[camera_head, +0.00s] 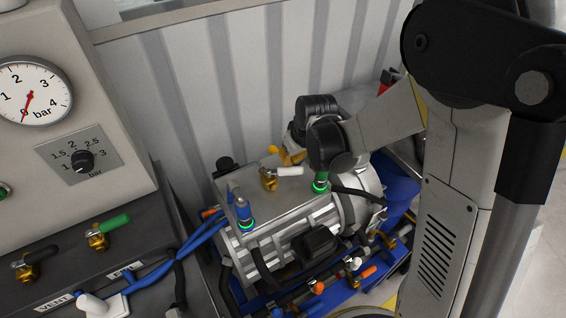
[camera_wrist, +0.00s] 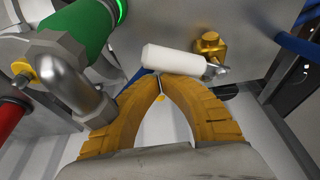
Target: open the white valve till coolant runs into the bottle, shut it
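The white valve has a white lever handle (camera_head: 289,171) on a brass body (camera_head: 268,179) on top of the grey drive unit (camera_head: 222,195). In the wrist view its white handle (camera_wrist: 178,60) lies across the picture, its brass body (camera_wrist: 210,46) to the right. My gripper (camera_wrist: 160,78) has its yellow fingertips together, close to the handle's left part; I cannot tell whether they touch it. In the head view my gripper (camera_head: 288,156) is just behind the handle, partly hidden by my arm. I cannot make out a bottle.
A green-ringed fitting (camera_head: 321,183) with a black hose stands right of the valve, and a blue fitting (camera_head: 244,212) left. A second white-handled valve (camera_head: 353,264) sits low at the front. A panel with a gauge (camera_head: 35,90) and green-handled valve (camera_head: 105,230) is at left.

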